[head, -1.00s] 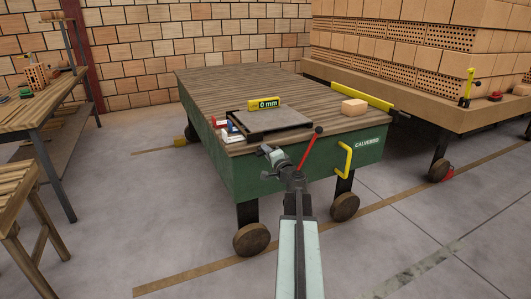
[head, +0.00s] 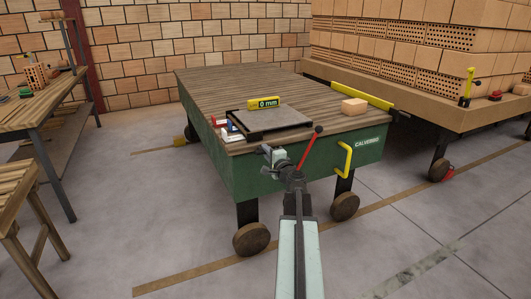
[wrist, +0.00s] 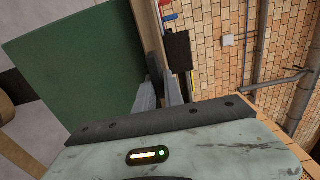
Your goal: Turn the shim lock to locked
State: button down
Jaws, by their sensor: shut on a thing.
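My gripper (head: 267,150) is at the front edge of the green cart (head: 238,178), just below the near corner of the grey plate (head: 278,118). In the wrist view, its two grey fingers (wrist: 164,88) are close together, beside the green cart side and a dark block (wrist: 178,50). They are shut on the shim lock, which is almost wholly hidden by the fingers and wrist. Its exact angle cannot be told. A yellow sign (head: 264,103) behind the plate reads 0 mm.
A red lever (head: 308,150) with a black knob stands right beside my gripper. A yellow handle (head: 345,160) is farther right. Small red, white and blue pieces (head: 224,128) lie left of the plate. A tan block (head: 354,107) sits on the cart top.

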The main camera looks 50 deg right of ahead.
jog(key=c, duration=1.4)
grip_release()
jog(key=shift+w, duration=0.1)
jog(key=shift+c, duration=0.2)
jog(key=v, duration=0.8)
